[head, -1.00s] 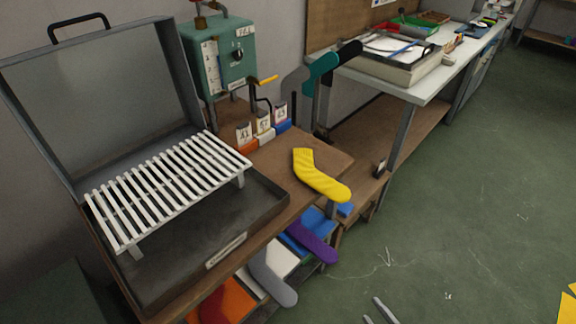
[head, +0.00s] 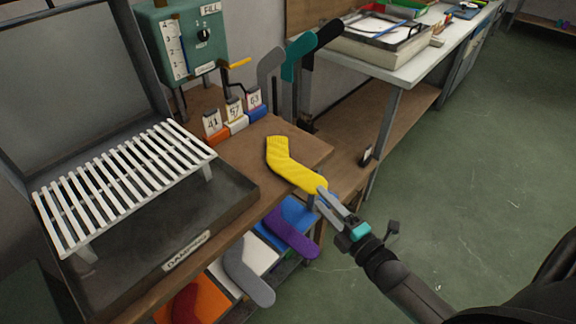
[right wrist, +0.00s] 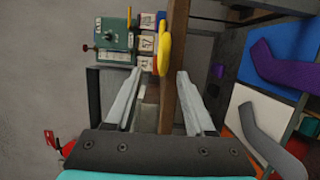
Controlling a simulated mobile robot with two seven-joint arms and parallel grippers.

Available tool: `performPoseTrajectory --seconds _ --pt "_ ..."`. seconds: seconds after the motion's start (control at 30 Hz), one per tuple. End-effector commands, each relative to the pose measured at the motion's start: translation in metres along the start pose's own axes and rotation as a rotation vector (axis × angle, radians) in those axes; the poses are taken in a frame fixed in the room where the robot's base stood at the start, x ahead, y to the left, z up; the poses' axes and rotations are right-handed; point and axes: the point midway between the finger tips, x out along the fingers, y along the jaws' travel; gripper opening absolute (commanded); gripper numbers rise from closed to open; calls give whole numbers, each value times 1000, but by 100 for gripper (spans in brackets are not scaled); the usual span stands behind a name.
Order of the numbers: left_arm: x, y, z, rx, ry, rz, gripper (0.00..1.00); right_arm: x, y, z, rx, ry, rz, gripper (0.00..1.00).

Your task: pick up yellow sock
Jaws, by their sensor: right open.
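The yellow sock (head: 293,170) lies on the front right corner of the brown wooden bench (head: 238,150), its toe end sticking out past the edge. It also shows edge-on in the right wrist view (right wrist: 164,48), ahead of my fingertips. My right gripper (head: 325,202) is at the toe end of the sock. In the right wrist view its fingers (right wrist: 160,76) are apart, with the bench edge (right wrist: 172,90) showing between them and the sock just beyond the tips. I cannot tell whether a finger touches the sock. My left gripper is out of view.
A slatted white rack (head: 125,185) in an open grey case stands left of the sock. Number stands (head: 233,113) and a green box (head: 180,45) are behind. Below are a purple sock (head: 290,233) and a grey sock (head: 246,277). The floor at right is clear.

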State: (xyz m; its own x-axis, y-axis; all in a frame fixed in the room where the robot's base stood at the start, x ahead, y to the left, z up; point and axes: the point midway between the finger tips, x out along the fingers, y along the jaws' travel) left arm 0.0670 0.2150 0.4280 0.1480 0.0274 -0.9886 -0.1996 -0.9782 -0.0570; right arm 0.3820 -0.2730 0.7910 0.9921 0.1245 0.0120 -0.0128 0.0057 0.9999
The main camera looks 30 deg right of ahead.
Motion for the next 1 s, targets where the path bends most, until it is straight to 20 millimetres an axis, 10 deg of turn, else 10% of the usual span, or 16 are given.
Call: performPoseTrajectory --seconds 0.87,1.0 --pt "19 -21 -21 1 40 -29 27 59 -5 7 0 0 -1 54" --pt "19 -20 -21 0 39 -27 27 58 -5 7 0 0 -1 38"
